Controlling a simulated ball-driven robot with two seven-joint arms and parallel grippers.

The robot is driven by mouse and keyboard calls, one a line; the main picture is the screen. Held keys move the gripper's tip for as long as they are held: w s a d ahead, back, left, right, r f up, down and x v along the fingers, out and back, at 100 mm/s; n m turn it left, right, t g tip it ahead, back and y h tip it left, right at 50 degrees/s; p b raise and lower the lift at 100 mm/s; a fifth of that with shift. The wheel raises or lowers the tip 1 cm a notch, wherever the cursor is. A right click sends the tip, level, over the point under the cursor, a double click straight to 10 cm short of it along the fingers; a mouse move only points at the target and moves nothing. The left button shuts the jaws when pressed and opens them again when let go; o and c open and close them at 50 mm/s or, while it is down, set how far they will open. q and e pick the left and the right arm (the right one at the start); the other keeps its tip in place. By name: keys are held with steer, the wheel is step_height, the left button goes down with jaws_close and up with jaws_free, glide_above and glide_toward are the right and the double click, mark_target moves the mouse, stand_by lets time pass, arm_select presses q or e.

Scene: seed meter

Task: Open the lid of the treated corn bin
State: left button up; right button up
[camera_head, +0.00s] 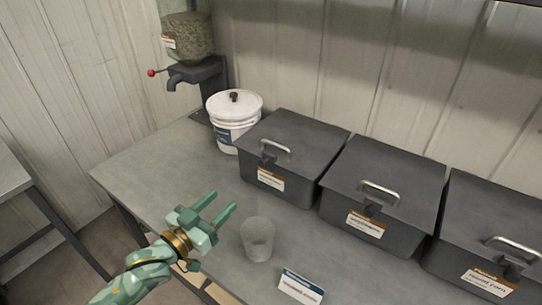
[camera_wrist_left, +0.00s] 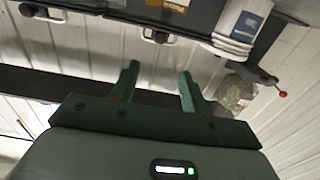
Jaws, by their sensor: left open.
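Three dark grey lidded bins stand in a row on the bench, all with lids shut and a metal handle at the front. The rightmost bin (camera_head: 487,230) has a label that seems to read "corn", its first word hard to read; its right side is cut off by the picture edge. Its handle (camera_head: 513,246) is at the front of the lid. My left gripper (camera_head: 224,202) is open and empty, over the bench's front left, well left of that bin. It also shows in the left wrist view (camera_wrist_left: 160,72). My right gripper is not in view.
A clear cup (camera_head: 258,240) stands just right of my left gripper, with a small label card (camera_head: 301,287) beyond. A white bucket (camera_head: 234,118) and seed dispenser (camera_head: 187,45) stand at the back left. The left bench is clear.

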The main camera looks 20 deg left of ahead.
mark_target(262, 164)
arm_select(q)
steer(key=b+x, duration=0.3)
steer(key=x, duration=1.3)
steer(key=shift+w, duration=0.2)
jaws_close()
steer(key=shift+r, duration=0.1)
